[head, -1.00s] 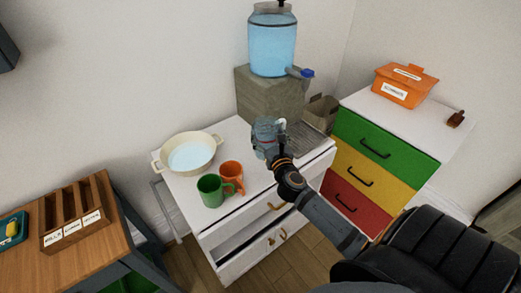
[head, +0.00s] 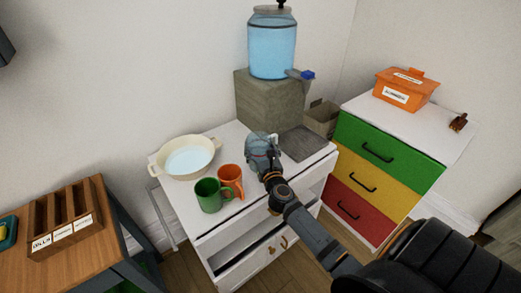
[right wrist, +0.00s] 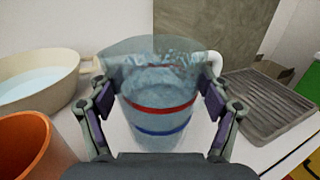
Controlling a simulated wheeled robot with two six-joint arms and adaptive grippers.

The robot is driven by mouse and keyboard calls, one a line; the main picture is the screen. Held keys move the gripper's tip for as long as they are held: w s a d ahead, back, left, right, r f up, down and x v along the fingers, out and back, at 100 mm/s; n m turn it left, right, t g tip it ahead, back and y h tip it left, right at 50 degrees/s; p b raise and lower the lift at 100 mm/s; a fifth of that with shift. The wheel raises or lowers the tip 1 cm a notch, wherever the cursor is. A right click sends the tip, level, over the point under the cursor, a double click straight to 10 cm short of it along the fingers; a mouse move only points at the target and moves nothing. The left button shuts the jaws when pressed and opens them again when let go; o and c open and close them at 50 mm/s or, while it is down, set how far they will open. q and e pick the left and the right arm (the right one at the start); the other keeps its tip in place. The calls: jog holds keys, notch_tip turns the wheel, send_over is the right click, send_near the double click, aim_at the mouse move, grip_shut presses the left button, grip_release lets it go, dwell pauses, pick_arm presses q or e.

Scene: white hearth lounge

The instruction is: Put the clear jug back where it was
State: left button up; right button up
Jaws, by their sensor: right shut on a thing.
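The clear jug (right wrist: 155,110) has a red band and a blue band and a white handle at its right in the right wrist view. In the head view the jug (head: 260,143) is largely covered by my gripper, over the white cabinet top between the basin and the grey drip tray. My right gripper (right wrist: 158,108) is shut on the jug, one finger on each side. In the head view the right gripper (head: 264,160) reaches in from the lower right. The jug looks upright; whether its base touches the top I cannot tell. My left gripper is not in view.
A cream basin of water (head: 186,157) stands to the left. A green mug (head: 208,196) and an orange mug (head: 230,177) stand in front. The ridged drip tray (head: 304,143) lies at the right, below the water dispenser (head: 272,48) on its stone block (head: 268,100).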

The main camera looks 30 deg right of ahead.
jog(key=o, duration=1.8)
jog(key=shift+f, duration=0.1)
jog(key=shift+c, duration=0.2)
jog(key=shift+r, duration=0.25)
jog(key=b+v, duration=0.1)
jog(key=v, duration=1.1)
jog(key=shift+f, duration=0.15)
